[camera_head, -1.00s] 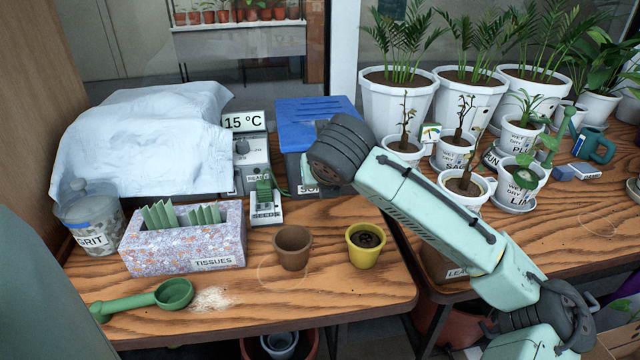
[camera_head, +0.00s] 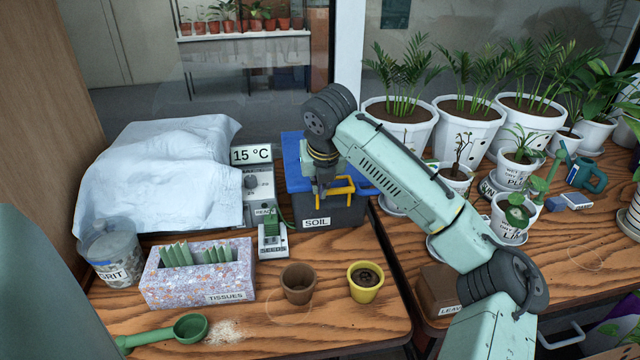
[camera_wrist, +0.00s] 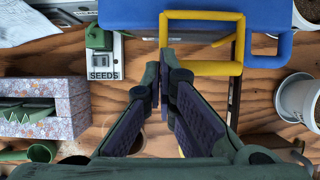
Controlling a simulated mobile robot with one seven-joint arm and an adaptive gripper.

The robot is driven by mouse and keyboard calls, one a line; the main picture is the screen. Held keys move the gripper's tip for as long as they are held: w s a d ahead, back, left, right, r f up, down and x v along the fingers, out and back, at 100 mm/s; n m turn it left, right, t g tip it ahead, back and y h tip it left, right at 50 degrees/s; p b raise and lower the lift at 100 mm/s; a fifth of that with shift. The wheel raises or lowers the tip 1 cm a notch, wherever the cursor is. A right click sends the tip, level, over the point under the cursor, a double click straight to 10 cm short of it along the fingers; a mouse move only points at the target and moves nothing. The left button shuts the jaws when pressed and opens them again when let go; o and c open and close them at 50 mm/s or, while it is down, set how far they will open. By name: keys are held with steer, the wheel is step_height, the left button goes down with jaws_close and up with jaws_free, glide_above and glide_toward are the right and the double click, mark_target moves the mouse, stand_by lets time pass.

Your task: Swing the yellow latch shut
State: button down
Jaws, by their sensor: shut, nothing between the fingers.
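The yellow latch (camera_head: 338,189) is a square-cornered loop at the front of the soil bin (camera_head: 345,212), a dark box with a blue lid (camera_head: 292,150). In the wrist view the yellow latch (camera_wrist: 207,68) stands out from the blue lid's (camera_wrist: 130,13) front edge, its outer bar away from the bin. My gripper (camera_head: 321,188) is in front of the lid, at the latch's left side. In the wrist view my gripper (camera_wrist: 163,66) is shut and empty, its tips beside the loop's lower left corner. Whether they touch it I cannot tell.
The seeds box (camera_head: 270,235) stands left of the bin. A brown pot (camera_head: 298,284), a yellow pot (camera_head: 365,283) and the tissue box (camera_head: 198,285) are in front. White potted plants (camera_head: 470,122) crowd the right. Bare wood lies between the bin and the small pots.

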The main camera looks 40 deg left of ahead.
steer(key=shift+w+a+r, duration=0.1)
steer(key=shift+w+a, duration=0.05)
stand_by(0.4)
steer(key=shift+r, duration=0.15)
